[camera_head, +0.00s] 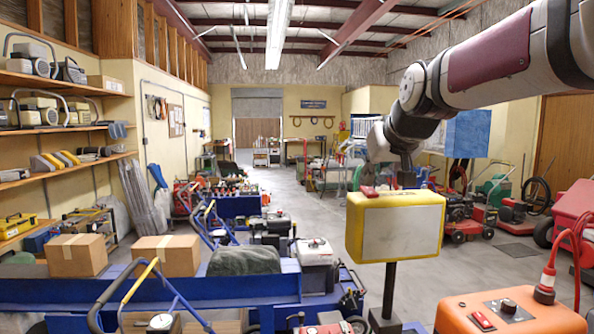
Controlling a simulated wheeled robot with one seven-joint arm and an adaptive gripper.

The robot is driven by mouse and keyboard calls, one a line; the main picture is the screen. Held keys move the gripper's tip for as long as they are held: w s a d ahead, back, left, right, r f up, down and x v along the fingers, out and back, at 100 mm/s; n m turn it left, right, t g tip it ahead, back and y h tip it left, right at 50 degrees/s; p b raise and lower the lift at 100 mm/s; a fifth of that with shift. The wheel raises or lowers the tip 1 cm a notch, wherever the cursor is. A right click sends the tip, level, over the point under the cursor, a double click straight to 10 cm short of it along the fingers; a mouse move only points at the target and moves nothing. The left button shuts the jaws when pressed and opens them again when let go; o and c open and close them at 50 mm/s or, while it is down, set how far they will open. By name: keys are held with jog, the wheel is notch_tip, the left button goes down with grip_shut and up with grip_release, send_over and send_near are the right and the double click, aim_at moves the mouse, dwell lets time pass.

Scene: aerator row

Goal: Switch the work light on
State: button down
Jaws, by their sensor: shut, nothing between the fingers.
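The work light (395,228) is a yellow box with a pale front panel on a dark post, standing right of the middle. The panel looks dull, with no visible glow. A red switch (369,191) sits on the left part of its top face; which way it is tipped is too small to tell. My gripper (406,183) is shut and empty, pointing down just above or at the light's top, right of the red switch. I cannot tell whether it touches the housing.
An orange unit (510,314) with a red switch, dark knob and red cable stands at lower right. A blue bench (200,290) with cardboard boxes (76,254) and machines fills the lower left. Red mowers (470,228) stand at right. Open floor (310,215) lies behind the light.

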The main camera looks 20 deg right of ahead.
jog(key=shift+f, duration=0.1)
dwell(0.3)
jog(key=shift+w+d+f+g+p, duration=0.1)
jog(key=shift+w+f+g+p, duration=0.2)
jog(key=shift+g, duration=0.3)
jog(key=shift+s, duration=0.1)
jog(key=shift+s+a+f+p, duration=0.1)
jog(key=shift+s+a+p, duration=0.1)
jog(key=shift+s, duration=0.2)
jog(key=shift+s+a+f+p, duration=0.1)
jog(key=shift+s+p, duration=0.1)
jog(key=shift+s, duration=0.2)
jog(key=r+p, duration=0.1)
jog(key=s+r+p, duration=0.1)
jog(key=r, duration=0.1)
jog(key=r+p, duration=0.1)
jog(key=r, duration=0.1)
jog(key=shift+s+a+r, duration=0.1)
jog(key=shift+s+r, duration=0.15)
jog(key=v, duration=0.8)
jog(key=shift+s+f+b, duration=0.2)
jog(key=shift+s+b, duration=0.2)
jog(key=shift+s, duration=0.1)
